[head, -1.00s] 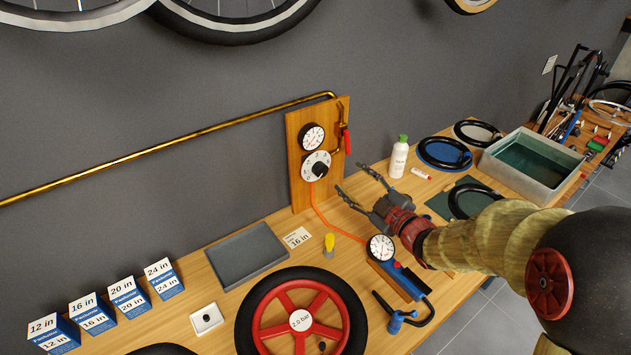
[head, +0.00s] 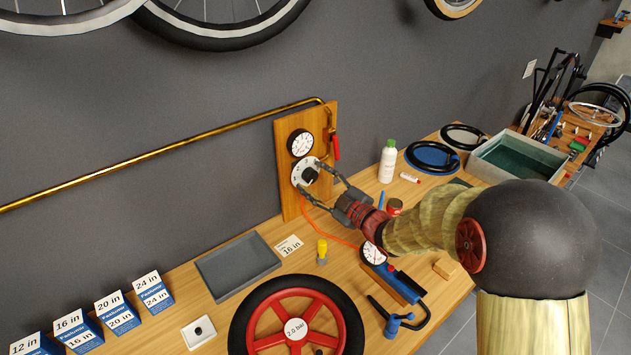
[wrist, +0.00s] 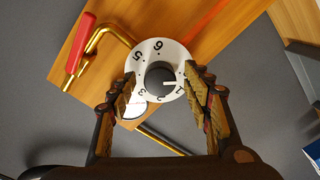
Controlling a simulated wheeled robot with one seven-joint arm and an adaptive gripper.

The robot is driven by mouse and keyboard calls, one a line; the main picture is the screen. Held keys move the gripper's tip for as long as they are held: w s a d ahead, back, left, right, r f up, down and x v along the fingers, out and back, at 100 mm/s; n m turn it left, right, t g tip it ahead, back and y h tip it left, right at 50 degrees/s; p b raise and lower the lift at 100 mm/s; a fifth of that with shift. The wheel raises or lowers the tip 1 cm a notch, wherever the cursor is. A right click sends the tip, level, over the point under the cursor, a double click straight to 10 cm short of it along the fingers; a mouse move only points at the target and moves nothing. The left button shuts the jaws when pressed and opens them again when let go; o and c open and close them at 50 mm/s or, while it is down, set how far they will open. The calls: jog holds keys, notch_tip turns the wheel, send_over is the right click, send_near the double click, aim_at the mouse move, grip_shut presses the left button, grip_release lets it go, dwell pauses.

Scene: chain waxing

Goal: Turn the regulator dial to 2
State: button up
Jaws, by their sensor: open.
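The regulator dial (head: 298,172) is a white numbered disc with a black knob (head: 310,175), on a wooden board. In the wrist view the dial (wrist: 152,54) is face-on and the knob (wrist: 156,76) has a white pointer mark directed right in the picture. The number it points at is too small to read surely. My gripper (head: 312,177) is open, its fingers on either side of the dial. In the wrist view my gripper (wrist: 160,74) partly covers the dial's left and right edges. I cannot tell whether the fingers touch it.
A pressure gauge (head: 300,142) sits just above the dial, with a red-handled valve (head: 336,148) beside it on the board (head: 287,208). An orange hose (head: 330,228) runs below my gripper. A white bottle (head: 387,162) stands to the right. A grey tray (head: 238,268) lies at left.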

jog(key=c, duration=0.3)
jog(key=c, duration=0.8)
jog(key=shift+c, duration=0.3)
jog(key=shift+m, duration=0.4)
jog(key=m+p, duration=0.1)
jog(key=m, duration=0.2)
jog(key=shift+m+p, duration=0.3)
jog(key=shift+p, duration=0.05)
jog(key=m+p, duration=0.2)
jog(key=m, duration=0.2)
jog(key=shift+m, duration=0.3)
jog(key=m+p, duration=0.2)
jog(key=m, duration=0.2)
jog(key=shift+m, duration=0.3)
jog(key=m+p, duration=0.2)
jog(key=m, duration=0.2)
jog(key=shift+t, duration=0.3)
jog(key=shift+m, duration=0.4)
